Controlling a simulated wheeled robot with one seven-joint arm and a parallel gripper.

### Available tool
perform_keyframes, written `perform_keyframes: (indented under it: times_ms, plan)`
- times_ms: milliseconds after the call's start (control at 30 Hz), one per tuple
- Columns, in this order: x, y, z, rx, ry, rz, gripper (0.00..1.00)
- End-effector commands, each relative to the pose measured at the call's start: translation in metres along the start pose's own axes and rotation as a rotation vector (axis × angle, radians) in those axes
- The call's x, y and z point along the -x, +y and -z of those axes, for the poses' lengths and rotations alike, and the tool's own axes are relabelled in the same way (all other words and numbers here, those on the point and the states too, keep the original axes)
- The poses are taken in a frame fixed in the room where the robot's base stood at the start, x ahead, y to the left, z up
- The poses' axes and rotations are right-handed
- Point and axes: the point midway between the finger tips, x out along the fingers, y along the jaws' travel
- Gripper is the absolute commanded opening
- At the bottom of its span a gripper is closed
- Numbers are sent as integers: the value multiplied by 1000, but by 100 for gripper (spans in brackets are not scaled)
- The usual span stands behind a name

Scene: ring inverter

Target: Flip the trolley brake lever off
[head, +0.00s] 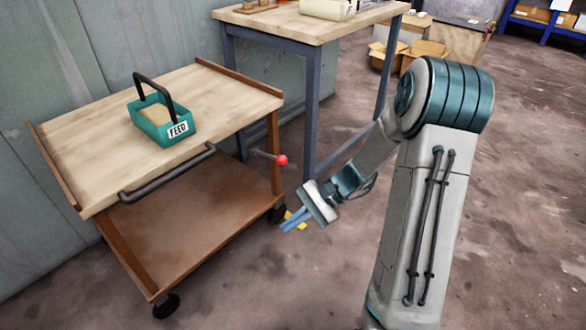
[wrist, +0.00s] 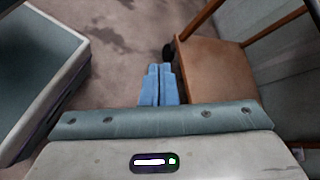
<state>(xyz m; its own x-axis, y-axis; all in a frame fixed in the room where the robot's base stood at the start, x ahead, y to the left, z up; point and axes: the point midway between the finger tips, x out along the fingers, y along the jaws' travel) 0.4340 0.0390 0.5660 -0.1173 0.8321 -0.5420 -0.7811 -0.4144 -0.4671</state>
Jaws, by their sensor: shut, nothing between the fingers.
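The trolley (head: 100,130) has a pale wooden top, a brown lower shelf and dark casters. A thin lever with a red ball knob (head: 281,160) sticks out to the right from its right side, below the top. My gripper (head: 293,224) is below the knob, near the trolley's right front caster, apart from the lever. Its blue fingers are together and empty, pointing down and left. In the wrist view the shut fingers (wrist: 160,84) are beside the trolley's brown lower shelf (wrist: 212,68). The red knob does not show there.
A teal caddy labelled FEED (head: 163,122) stands on the trolley top, behind the front handle bar (head: 165,178). A workbench (head: 310,25) stands behind. Small yellow patches (head: 302,226) show near my fingers. Open floor lies to the right; cardboard boxes (head: 405,55) are far back.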

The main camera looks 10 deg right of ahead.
Motion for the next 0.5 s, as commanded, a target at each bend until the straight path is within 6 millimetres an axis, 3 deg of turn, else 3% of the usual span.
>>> perform_keyframes:
  times_ms: [267,500]
  plan:
    - [17,-21,76,-250,-175,456,0]
    - [50,-20,145,-426,-285,870,0]
